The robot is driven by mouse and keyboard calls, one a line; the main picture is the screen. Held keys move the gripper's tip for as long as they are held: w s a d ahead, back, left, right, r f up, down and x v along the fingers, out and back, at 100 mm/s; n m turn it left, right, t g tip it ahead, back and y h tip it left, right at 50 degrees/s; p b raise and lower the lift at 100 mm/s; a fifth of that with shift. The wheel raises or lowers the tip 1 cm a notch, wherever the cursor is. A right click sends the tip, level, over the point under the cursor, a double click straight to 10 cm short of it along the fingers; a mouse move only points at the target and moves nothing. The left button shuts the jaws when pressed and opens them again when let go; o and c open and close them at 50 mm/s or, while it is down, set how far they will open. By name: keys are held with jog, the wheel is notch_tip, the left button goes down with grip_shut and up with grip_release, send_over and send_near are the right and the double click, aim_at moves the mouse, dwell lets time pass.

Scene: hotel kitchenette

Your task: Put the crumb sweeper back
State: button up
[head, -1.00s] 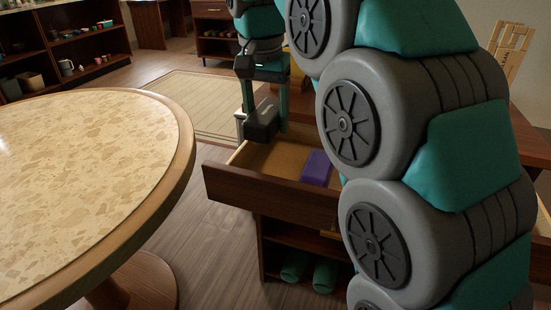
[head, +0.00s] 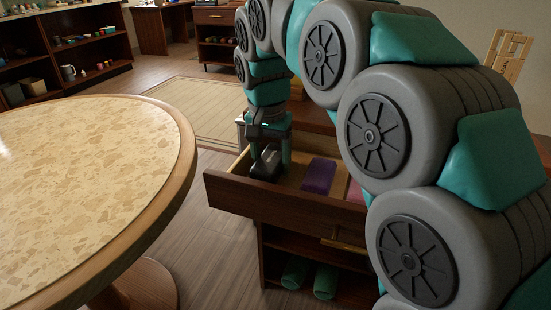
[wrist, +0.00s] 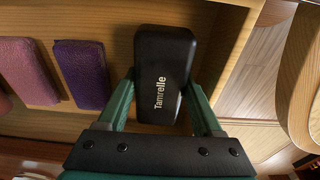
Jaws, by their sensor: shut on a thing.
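The crumb sweeper, a black rounded block lettered "Tamrelle" (wrist: 162,75), is between the green fingers of my gripper (wrist: 160,100) in the wrist view. The fingers are shut on its sides. In the head view the dark sweeper (head: 267,165) is low inside the open drawer (head: 285,208), near its left end, with my gripper (head: 270,150) above it. I cannot tell whether it touches the drawer floor.
A purple case (head: 319,176) and a pink case (head: 355,192) lie in the drawer, to the right of the sweeper. A round speckled table (head: 90,190) stands at the left. Green rolled items (head: 325,279) lie on the shelf below the drawer.

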aim_at(273, 154)
jog(key=shift+w+d, duration=0.25)
jog(key=shift+w, duration=0.4)
jog(key=shift+w+d, duration=0.2)
jog(key=shift+w, duration=0.4)
jog(key=shift+s+f, duration=0.1)
jog(key=shift+f, duration=0.5)
jog(key=shift+f, duration=0.2)
jog(key=o, duration=1.4)
jog(key=shift+o, duration=0.2)
jog(key=shift+r, duration=0.1)
jog(key=r, duration=0.4)
jog(key=s+r, duration=0.1)
jog(key=r, duration=0.7)
jog(key=shift+s+a+r, duration=0.1)
jog(key=shift+s+a, duration=0.05)
jog(key=shift+a, duration=0.15)
